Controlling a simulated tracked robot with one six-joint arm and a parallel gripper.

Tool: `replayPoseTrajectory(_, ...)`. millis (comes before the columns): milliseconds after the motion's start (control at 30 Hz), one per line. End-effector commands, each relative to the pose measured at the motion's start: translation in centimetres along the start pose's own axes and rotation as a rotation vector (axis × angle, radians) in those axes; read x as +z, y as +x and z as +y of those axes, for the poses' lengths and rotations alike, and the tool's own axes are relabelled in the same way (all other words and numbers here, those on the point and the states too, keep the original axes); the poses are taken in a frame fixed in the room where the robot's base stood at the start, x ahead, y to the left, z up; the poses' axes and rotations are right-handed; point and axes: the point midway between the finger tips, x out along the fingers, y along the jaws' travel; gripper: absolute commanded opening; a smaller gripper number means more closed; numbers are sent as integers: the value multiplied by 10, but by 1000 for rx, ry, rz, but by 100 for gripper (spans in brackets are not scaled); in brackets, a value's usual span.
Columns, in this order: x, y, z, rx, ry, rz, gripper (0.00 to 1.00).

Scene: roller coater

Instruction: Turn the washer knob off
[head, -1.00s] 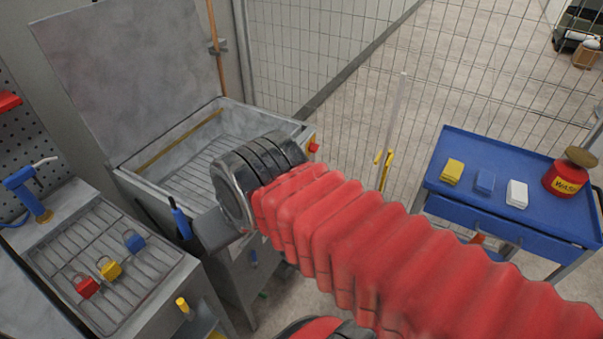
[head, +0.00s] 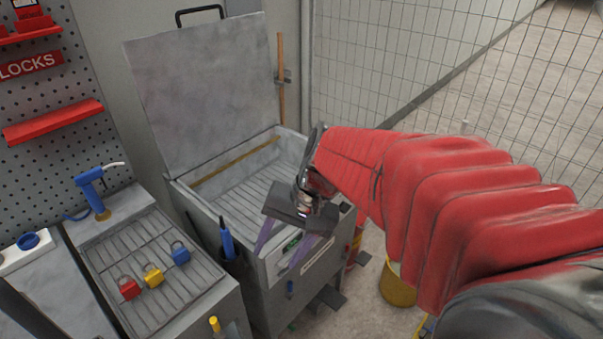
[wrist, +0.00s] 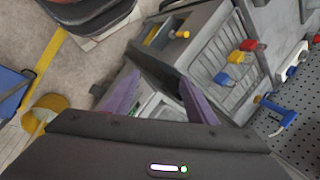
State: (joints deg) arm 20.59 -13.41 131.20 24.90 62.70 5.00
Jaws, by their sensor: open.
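The washer is a grey metal tub (head: 290,133) with its lid raised. Its sloped front panel (head: 322,262) carries a pale label strip and a small green part (head: 291,245). I cannot make out the knob or its setting for certain; my gripper covers part of the panel. My gripper (head: 282,246) is open and empty, its two purple fingers pointing down before the panel. I cannot tell whether they touch it. In the wrist view, the fingers (wrist: 158,98) stand apart, with part of the panel (wrist: 153,108) showing between them.
Left of the washer is a ribbed tray bench (head: 130,300) with red (head: 129,288), yellow (head: 153,275) and blue (head: 180,254) padlocks. A blue-handled tool (head: 227,242) hangs at the washer's side. A yellow bucket (head: 397,287) stands on the floor at right, near the mesh fence.

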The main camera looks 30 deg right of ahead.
Motion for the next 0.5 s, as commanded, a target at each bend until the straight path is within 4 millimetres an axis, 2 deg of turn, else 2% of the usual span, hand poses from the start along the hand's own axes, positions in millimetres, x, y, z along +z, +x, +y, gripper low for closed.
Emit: replayPoseTrajectory(500, -87, 27, 26, -272, 525, -235, 52)
